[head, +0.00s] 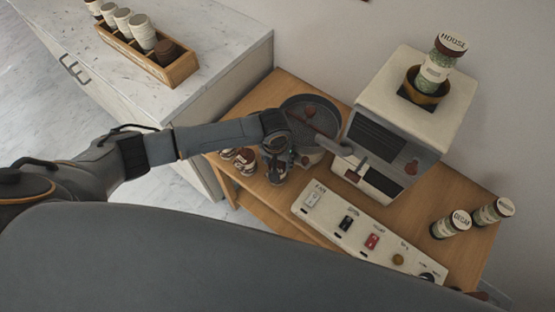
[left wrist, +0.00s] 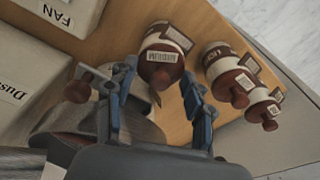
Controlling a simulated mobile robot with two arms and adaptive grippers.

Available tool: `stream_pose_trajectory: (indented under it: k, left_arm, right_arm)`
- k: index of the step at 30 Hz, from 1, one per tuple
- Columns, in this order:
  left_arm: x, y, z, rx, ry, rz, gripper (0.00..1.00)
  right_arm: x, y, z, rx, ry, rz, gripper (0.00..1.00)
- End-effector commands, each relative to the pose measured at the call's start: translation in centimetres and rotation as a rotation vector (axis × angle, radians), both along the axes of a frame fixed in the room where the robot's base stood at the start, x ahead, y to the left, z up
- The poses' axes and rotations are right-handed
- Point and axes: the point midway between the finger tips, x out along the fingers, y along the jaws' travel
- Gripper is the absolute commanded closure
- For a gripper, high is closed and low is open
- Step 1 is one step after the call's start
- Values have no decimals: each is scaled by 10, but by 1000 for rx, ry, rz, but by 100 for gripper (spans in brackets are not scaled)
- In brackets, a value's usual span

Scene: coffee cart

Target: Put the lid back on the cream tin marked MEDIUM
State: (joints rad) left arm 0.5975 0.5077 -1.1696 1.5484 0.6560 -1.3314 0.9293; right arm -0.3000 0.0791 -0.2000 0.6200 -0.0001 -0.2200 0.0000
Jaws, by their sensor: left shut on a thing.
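In the left wrist view a cream tin with a brown band (left wrist: 168,39) and a label reading MEDIUM stands on the wooden table. Its brown knobbed lid (left wrist: 160,70) is between the two blue-grey fingers of my left gripper (left wrist: 158,72), which is shut on the lid. The lid lines up with the tin's mouth; I cannot tell whether it is fully seated. In the head view my left gripper (head: 277,170) is above the table's left end and partly hides the tins. My right gripper is in neither view.
Two similar lidded tins (left wrist: 228,75) (left wrist: 262,105) stand close beside the MEDIUM tin, near the table edge. A round grey pan (head: 320,107), a coffee machine (head: 405,110) and a cream switch panel (head: 330,212) are close to my gripper. A DECAF canister (head: 450,225) stands at the right.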

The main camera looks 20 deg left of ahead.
Motion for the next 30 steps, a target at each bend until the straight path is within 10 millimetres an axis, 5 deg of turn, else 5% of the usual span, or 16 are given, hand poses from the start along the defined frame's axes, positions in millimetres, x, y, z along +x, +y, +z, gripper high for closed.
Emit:
stream_pose_trajectory:
  k: [27,28,30]
  left_arm:
    - [0,-1,0,0,0,0,74]
    - [0,-1,0,0,0,0,46]
    - [0,0,0,0,0,0,31]
  right_arm:
    - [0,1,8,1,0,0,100]
    - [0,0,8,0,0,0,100]
    - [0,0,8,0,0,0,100]
